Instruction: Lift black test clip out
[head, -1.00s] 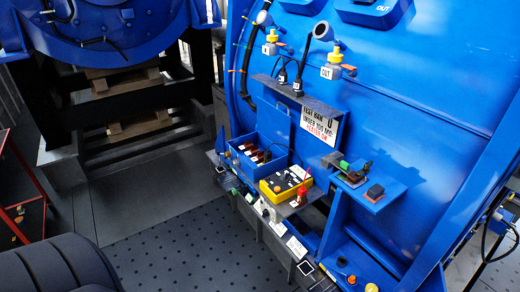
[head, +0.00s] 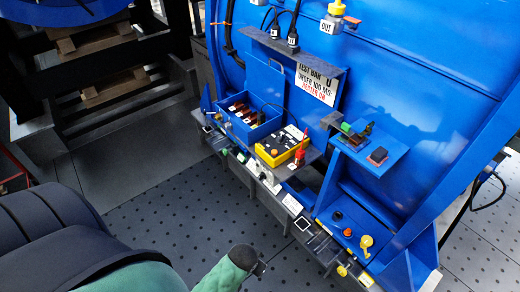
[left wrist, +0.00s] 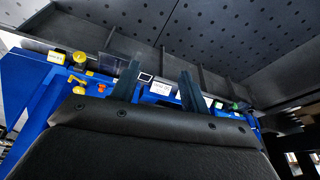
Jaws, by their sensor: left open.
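Two black clip-like pieces with cables, one at left (head: 275,30) and one at right (head: 292,40), stand in a grey shelf (head: 318,58) on the blue housing. I cannot tell which, if either, is the black test clip. My left gripper (head: 260,268) is low in the head view, in front of the bench and apart from these things. In the left wrist view its two fingers (left wrist: 157,86) are spread with nothing between them. My right gripper is not in view.
A blue box (head: 262,131) holding several dark red pieces stands left of the meter. A small blue shelf (head: 388,158) juts out at right. The front ledge carries labels and knobs, including a yellow one (head: 366,243). The dotted floor (head: 180,215) in front is clear.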

